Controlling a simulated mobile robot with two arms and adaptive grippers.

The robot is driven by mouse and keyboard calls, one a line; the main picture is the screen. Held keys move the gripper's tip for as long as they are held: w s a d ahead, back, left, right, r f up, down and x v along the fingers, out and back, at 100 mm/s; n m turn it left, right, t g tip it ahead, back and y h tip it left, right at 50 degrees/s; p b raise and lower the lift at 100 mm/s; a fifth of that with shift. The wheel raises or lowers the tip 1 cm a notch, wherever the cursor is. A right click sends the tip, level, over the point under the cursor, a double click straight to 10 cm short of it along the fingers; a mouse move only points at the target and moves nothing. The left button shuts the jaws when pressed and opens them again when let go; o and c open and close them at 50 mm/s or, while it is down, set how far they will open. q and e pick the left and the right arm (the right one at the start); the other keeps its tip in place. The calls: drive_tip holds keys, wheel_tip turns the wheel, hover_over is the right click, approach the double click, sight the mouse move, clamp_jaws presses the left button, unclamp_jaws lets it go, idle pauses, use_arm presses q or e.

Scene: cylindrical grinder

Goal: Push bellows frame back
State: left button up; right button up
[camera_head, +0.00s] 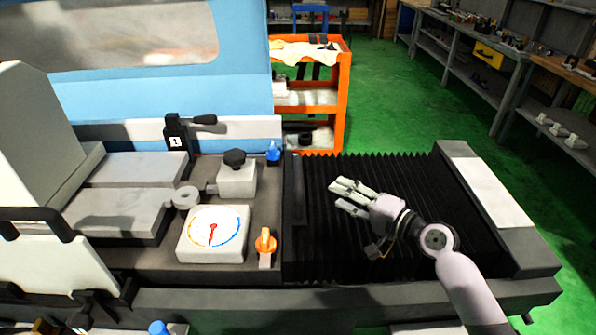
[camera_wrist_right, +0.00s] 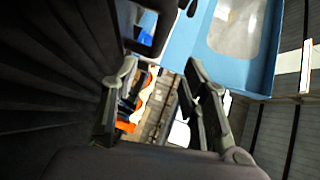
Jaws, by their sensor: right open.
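The black pleated bellows (camera_head: 400,172) cover the right part of the machine bed. The bellows frame (camera_head: 298,200) is a dark upright-looking strip at their left end, beside the machine table. My right gripper (camera_head: 342,196) is over the bellows, its fingers pointing left toward the frame with a gap between. It is open and empty. In the right wrist view its two fingers (camera_wrist_right: 155,105) stand apart, with the dark pleats of the bellows (camera_wrist_right: 45,70) at the left. Whether the hand touches the pleats cannot be told. My left gripper is not in view.
Left of the frame are a white dial gauge (camera_head: 212,234), an orange knob (camera_head: 265,243) and a grey block with a black knob (camera_head: 236,175). A grey end block (camera_head: 490,190) closes the bellows at right. An orange cart (camera_head: 340,100) stands behind on green floor.

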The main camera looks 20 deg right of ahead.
drive_tip(key=p, duration=0.1)
approach(299, 176)
drive_tip(key=w, duration=0.1)
drive_tip(key=w+f, duration=0.1)
drive_tip(key=shift+w, duration=0.4)
drive_tip(key=x, duration=0.7)
drive_tip(key=shift+w+a+f+p, duration=0.1)
drive_tip(key=shift+w+f+p, duration=0.1)
drive_tip(key=shift+p, duration=0.2)
drive_tip(key=shift+w+a+f, duration=0.1)
drive_tip(key=shift+w+a, duration=0.1)
drive_tip(key=shift+w, duration=0.15)
drive_tip(key=shift+w+a+f, duration=0.1)
drive_tip(key=shift+w, duration=0.1)
drive_tip(key=shift+c, duration=0.2)
clamp_jaws()
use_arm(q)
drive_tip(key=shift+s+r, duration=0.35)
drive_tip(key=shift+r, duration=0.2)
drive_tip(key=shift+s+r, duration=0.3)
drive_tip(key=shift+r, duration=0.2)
